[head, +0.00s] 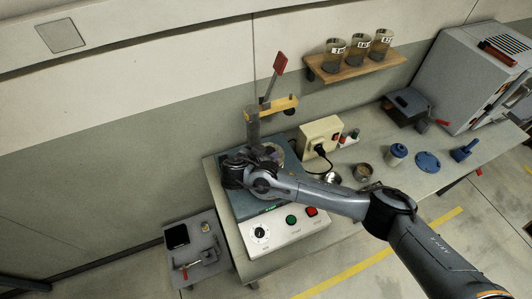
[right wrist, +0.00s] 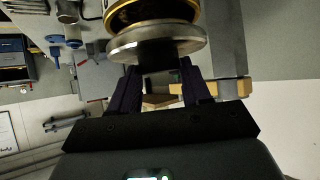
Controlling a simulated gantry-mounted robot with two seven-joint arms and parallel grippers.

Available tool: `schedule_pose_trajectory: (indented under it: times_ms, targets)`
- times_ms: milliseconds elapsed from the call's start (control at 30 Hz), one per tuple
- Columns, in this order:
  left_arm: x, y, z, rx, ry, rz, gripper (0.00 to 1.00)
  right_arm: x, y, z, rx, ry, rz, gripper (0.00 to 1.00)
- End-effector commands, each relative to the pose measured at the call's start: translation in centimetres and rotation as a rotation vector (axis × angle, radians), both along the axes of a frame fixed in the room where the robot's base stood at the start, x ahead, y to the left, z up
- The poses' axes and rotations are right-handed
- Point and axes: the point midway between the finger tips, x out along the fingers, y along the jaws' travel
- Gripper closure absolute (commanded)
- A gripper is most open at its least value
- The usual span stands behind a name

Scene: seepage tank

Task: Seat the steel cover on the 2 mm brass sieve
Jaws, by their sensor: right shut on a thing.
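My right gripper (right wrist: 160,68) is shut on the steel cover (right wrist: 178,42), apparently by the dark knob in its middle. The cover is a round, shiny grey disc. The brass sieve (right wrist: 152,11), a gold ring, shows right beyond the cover in the right wrist view, partly cut off by the frame edge. The two look very close; I cannot tell whether they touch. In the head view my right arm reaches over the shaker machine (head: 285,228) and hides most of the cover and sieve. My left gripper is not in view.
A post with a yellow arm (head: 282,105) and red-tipped lever (head: 280,63) rises behind the machine. A cream box (head: 320,135), a blue disc (head: 428,162) and jars stand on the bench to the right. A wooden shelf (head: 355,66) holds three beakers. A small side table (head: 197,248) stands left.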

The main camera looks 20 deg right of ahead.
Motion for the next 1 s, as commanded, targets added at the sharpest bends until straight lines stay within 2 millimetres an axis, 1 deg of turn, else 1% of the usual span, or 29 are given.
schedule_pose_trajectory:
  times_ms: [733, 767, 933, 967, 1000]
  targets:
    - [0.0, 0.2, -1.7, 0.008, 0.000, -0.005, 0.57, 0.0, 0.0, -1.9, 0.000, 0.000, 0.000, 0.89]
    - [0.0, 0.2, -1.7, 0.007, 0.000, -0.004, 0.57, 0.0, 0.0, -1.9, 0.000, 0.000, 0.000, 0.51]
    - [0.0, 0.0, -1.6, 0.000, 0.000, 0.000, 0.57, 0.0, 0.0, -1.8, 0.000, 0.000, 0.000, 0.25]
    - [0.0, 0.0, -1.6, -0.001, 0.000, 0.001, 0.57, 0.0, 0.0, -1.8, 0.000, 0.000, 0.000, 0.23]
    - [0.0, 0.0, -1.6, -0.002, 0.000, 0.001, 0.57, 0.0, 0.0, -1.8, 0.000, 0.000, 0.000, 0.23]
